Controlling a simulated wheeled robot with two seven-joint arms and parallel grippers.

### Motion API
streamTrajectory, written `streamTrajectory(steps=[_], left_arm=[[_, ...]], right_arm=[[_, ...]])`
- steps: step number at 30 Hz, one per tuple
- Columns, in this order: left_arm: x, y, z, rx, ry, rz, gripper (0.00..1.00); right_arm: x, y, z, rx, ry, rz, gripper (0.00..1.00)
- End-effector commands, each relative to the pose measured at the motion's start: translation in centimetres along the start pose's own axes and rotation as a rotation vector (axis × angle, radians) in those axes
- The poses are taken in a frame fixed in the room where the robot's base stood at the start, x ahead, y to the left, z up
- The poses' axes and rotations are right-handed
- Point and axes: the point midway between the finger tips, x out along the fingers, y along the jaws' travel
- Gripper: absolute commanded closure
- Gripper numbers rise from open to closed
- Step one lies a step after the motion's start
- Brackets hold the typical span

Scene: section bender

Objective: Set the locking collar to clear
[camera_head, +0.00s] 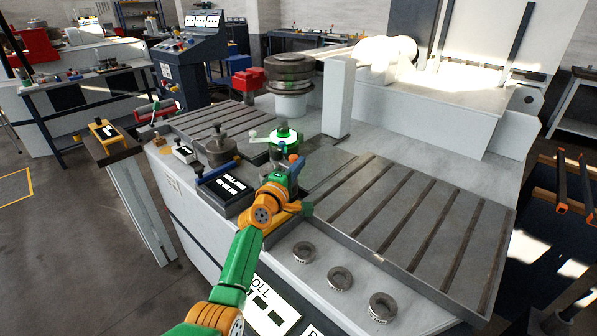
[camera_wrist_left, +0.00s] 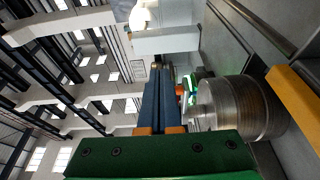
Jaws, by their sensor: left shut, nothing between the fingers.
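A round fitting with a bright green top and a pale lever (camera_head: 284,137) stands on the bender's bed; it looks like the locking collar, but no label on it is readable. My left gripper (camera_head: 289,167) is just in front of it, on the near side, and hides its lower part. In the left wrist view my two blue fingers (camera_wrist_left: 160,84) lie together, shut and empty. A small green and red-orange part (camera_wrist_left: 188,88) shows just right of the fingertips. Whether the fingers touch anything is unclear. My right gripper is not in view.
A steel roll (camera_wrist_left: 235,108) stands close beside my left fingers. A dark labelled box (camera_head: 228,188) is left of my arm. A slotted plate (camera_head: 400,225) lies to the right, with loose rings (camera_head: 340,278) in front. A grey post (camera_head: 338,96) rises behind.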

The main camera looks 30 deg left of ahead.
Motion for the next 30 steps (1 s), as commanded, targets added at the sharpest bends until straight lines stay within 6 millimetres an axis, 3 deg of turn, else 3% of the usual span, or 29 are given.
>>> streamTrajectory(steps=[9, 30], left_arm=[[1.4, 0.4, 0.4, -0.009, 0.148, -0.001, 1.0], [1.6, -0.1, 0.2, -0.003, 0.186, 0.001, 1.0]], right_arm=[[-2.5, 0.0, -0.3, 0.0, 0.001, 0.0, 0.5], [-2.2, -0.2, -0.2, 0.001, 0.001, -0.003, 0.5]])
